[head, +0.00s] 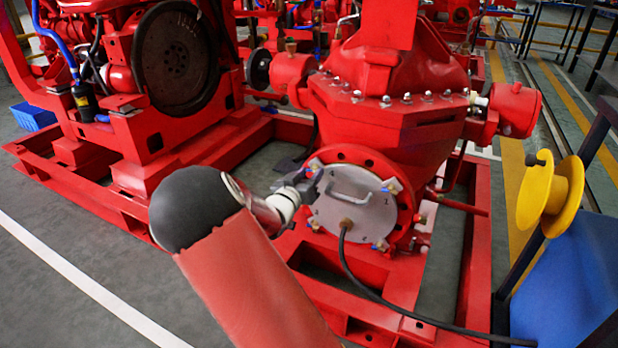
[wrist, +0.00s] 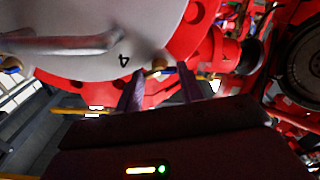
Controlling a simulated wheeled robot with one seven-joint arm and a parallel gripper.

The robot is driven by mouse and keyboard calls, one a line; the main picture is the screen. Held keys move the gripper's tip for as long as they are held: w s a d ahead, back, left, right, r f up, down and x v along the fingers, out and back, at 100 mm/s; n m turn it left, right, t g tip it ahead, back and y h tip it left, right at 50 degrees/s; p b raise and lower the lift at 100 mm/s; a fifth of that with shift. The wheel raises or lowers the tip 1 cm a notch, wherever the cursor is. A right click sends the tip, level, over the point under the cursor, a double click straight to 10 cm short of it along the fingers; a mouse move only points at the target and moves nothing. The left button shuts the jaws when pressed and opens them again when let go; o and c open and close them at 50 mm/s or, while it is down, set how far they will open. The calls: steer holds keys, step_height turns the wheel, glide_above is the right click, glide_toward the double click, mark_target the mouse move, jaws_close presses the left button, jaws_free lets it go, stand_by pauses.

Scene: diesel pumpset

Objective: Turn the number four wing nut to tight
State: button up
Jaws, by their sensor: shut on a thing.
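The round grey cover plate (head: 352,212) with a bar handle sits on the red pump flange. It fills the upper left of the wrist view (wrist: 90,62), where a black "4" is marked near its edge. The number four wing nut (wrist: 160,64) is a small brass-coloured piece beside that mark, partly hidden between the fingers. My gripper (wrist: 161,72) is shut on it, one dark finger on each side. In the head view my gripper (head: 308,186) is at the plate's upper left edge and covers this nut. Its wing angle cannot be told.
Other wing nuts (head: 394,187) sit around the plate's rim. The pump casing (head: 395,90) rises above. A yellow reel (head: 550,195) and blue panel (head: 570,285) stand at right. Open floor lies at left.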

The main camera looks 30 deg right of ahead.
steer(key=m, duration=0.2)
steer(key=shift+m+b, duration=0.3)
steer(key=shift+m, duration=0.1)
steer(key=o, duration=1)
steer(key=shift+a, duration=0.15)
steer(key=p+v, duration=0.1)
steer(key=v, duration=0.6)
steer(key=shift+s+a, duration=0.25)
